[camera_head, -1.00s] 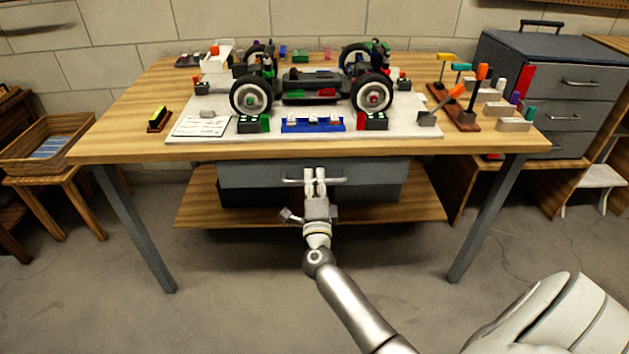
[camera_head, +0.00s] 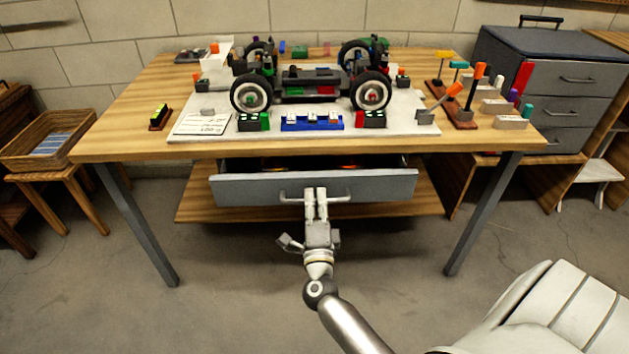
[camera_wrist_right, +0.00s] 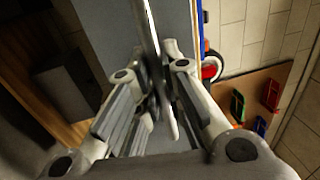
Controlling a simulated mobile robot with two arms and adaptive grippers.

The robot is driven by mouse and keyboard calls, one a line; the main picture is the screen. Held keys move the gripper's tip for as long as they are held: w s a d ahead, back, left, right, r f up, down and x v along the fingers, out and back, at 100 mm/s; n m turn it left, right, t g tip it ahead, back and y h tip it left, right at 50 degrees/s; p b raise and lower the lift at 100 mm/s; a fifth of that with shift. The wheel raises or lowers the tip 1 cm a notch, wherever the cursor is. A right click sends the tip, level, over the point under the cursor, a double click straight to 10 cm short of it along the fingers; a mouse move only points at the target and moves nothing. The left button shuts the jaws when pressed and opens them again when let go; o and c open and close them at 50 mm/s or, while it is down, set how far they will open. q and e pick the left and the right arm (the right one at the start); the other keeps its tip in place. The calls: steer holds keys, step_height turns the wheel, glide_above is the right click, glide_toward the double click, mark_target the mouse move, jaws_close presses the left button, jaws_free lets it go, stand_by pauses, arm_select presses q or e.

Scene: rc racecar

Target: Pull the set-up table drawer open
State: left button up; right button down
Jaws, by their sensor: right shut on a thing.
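The set-up table drawer (camera_head: 245,190) has a grey front and hangs under the wooden table top (camera_head: 300,148). It stands partly open, with a dark gap and some orange things showing inside behind its front. Its metal bar handle (camera_head: 342,199) runs across the front. My right gripper (camera_head: 316,194) is shut on the handle near its middle. In the right wrist view the handle bar (camera_wrist_right: 150,30) passes between the gripper fingers (camera_wrist_right: 160,85). My left gripper is not in view.
A racecar chassis (camera_head: 310,84) with wheels stands on a pale board (camera_head: 405,125) on the table. A wooden shelf (camera_head: 425,205) lies below the drawer. Table legs (camera_head: 480,225) stand at both sides. The floor in front is clear apart from my arm.

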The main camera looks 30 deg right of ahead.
arm_select(q)
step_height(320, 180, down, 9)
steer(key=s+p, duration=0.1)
steer(key=p, duration=0.1)
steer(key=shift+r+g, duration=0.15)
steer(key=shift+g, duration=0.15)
arm_select(e)
steer(key=r+v, duration=0.3)
steer(key=v, duration=1.3)
steer(key=shift+s+a, duration=0.5)
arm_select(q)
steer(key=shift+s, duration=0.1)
arm_select(e)
steer(key=c, duration=1.5)
jaws_free()
steer(key=shift+r, duration=0.1)
steer(key=v, duration=1.2)
